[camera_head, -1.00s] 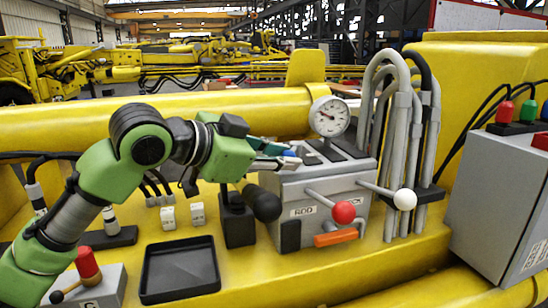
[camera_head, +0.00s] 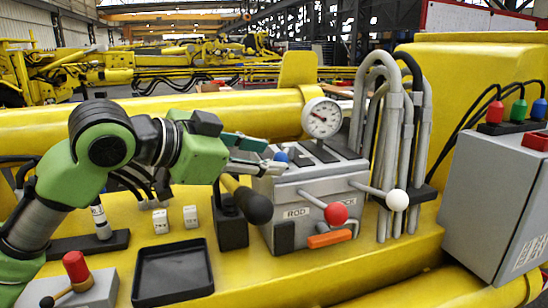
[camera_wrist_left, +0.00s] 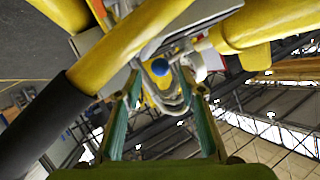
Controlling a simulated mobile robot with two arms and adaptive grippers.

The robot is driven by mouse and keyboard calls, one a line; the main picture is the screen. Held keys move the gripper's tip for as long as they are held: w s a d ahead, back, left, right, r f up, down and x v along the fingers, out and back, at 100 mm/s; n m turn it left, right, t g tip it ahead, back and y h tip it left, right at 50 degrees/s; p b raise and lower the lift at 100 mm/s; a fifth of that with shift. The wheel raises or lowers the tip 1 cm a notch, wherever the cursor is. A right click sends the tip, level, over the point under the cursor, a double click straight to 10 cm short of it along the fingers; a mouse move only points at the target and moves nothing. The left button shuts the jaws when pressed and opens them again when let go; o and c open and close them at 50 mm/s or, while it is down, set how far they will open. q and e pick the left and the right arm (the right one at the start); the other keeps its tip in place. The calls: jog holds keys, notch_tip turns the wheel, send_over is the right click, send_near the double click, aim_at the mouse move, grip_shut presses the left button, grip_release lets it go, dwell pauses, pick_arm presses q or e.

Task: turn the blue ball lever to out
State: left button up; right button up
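The blue ball lever (camera_head: 281,155) sits at the left rear of the grey valve block (camera_head: 285,195). Only its ball shows clearly; its rod is mostly hidden. My left gripper (camera_head: 272,158) is beside the ball, on its left, with its fingers pointing toward it. In the left wrist view, the blue ball (camera_wrist_left: 160,67) appears ahead between the two green fingers (camera_wrist_left: 163,108), which are apart with nothing held. I cannot tell whether a finger touches the ball. My right gripper is not in view.
A black-tipped lever (camera_head: 254,206) stands just below my left gripper. The red ball lever (camera_head: 336,213) and white ball lever (camera_head: 398,200) project from the block's front. A gauge (camera_head: 322,118) and grey hoses (camera_head: 391,150) stand behind it. A black tray (camera_head: 172,272) lies at the front left.

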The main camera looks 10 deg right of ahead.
pick_arm(q)
jog(key=v, duration=0.8)
jog(key=shift+s+a+r, duration=0.2)
jog(key=shift+a, duration=0.05)
